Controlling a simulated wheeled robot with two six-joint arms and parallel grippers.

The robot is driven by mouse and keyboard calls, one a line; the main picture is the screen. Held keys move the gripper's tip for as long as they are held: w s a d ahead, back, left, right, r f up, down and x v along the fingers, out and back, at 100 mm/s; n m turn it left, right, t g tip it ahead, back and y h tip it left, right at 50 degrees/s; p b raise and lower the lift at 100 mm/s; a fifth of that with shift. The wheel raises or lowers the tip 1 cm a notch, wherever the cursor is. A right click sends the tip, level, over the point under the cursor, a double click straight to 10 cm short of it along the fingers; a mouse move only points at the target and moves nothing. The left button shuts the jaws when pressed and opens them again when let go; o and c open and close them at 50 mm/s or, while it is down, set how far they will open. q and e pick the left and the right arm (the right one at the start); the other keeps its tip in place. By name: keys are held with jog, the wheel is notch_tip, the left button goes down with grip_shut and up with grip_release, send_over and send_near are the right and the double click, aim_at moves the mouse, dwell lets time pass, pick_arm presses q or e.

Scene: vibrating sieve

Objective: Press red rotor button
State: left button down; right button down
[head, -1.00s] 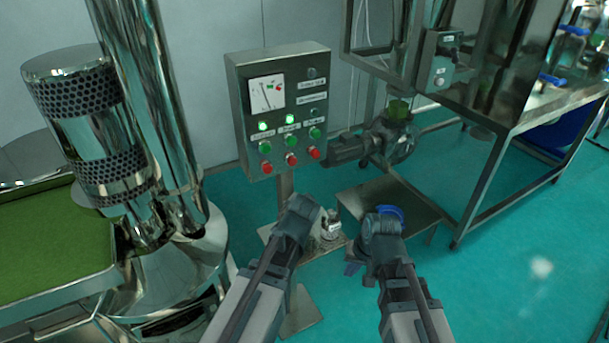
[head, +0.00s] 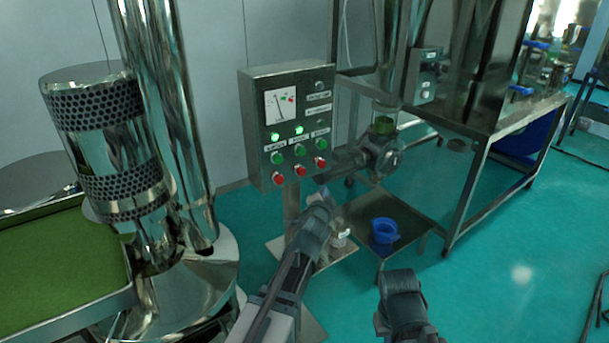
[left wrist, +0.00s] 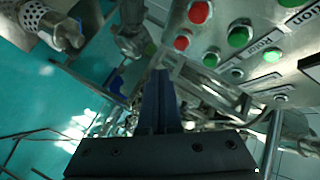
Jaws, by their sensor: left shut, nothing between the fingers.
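The steel control box (head: 257,120) shows a row of red buttons: left (head: 278,179), middle (head: 300,170) and right (head: 321,162). Green buttons sit above them. My left gripper (head: 323,188) is shut and empty, just below the box's lower right corner, near the right red button. In the left wrist view its closed fingers (left wrist: 160,78) point towards the panel's lower edge; two red buttons (left wrist: 199,12) (left wrist: 182,42) show there, apart from the fingertips. My right gripper (head: 403,282) is low at the bottom; its fingers cannot be made out.
Two green lamps (head: 275,137) (head: 298,129) are lit on the box. A motor unit (head: 380,153) stands just right of it. A blue bowl (head: 384,230) rests on a low metal plate. A large steel machine (head: 160,165) stands at left. Open turquoise floor lies at right.

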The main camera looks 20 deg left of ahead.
pick_arm(q)
jog(key=shift+a, duration=0.1)
jog(key=w+a, duration=0.5)
jog(key=a, duration=0.1)
jog(key=shift+w+a, duration=0.2)
jog(key=shift+a, duration=0.2)
dwell(2.1)
jog(key=shift+w+a, duration=0.3)
jog(key=shift+a, duration=0.05)
jog(key=shift+w+a, duration=0.3)
jog(key=shift+a, duration=0.1)
dwell(0.8)
dwell(0.3)
jog(key=shift+s+d, duration=0.6)
jog(key=shift+d, duration=0.15)
jog(key=shift+s+d, duration=0.8)
jog(key=shift+d, duration=0.2)
jog(key=shift+s+d, duration=0.75)
jog(key=shift+d, duration=0.2)
